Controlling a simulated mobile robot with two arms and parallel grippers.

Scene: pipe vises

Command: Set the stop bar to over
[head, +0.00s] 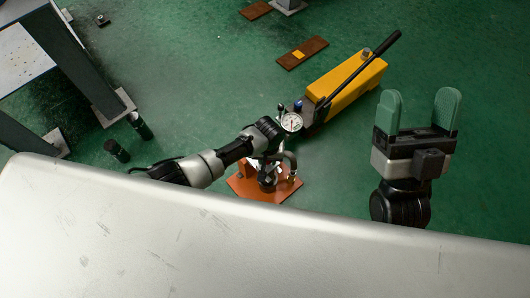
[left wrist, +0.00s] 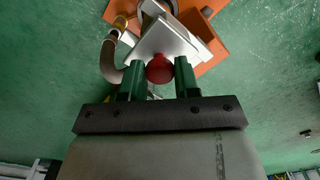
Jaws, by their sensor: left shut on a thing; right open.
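A small vise-like device stands on an orange base plate (head: 242,188), just beyond the pale surface's edge; the plate also shows in the left wrist view (left wrist: 208,36). My left gripper (head: 268,153) reaches over it from the left. In the left wrist view its green fingers (left wrist: 159,78) are shut on a red knob (left wrist: 159,68), beside a grey metal block (left wrist: 166,38). A curved grey bar (left wrist: 109,58) with a brass-coloured part stands to the left of the knob. I cannot tell which part is the stop bar. My right gripper (head: 417,108) is open and empty, to the right.
A yellow hand pump (head: 345,85) with a black lever and a gauge (head: 291,122) lies behind the device. Dark cylinders (head: 140,125) stand on the green floor at left, near a grey-legged table (head: 85,60). A broad pale surface (head: 250,250) fills the front.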

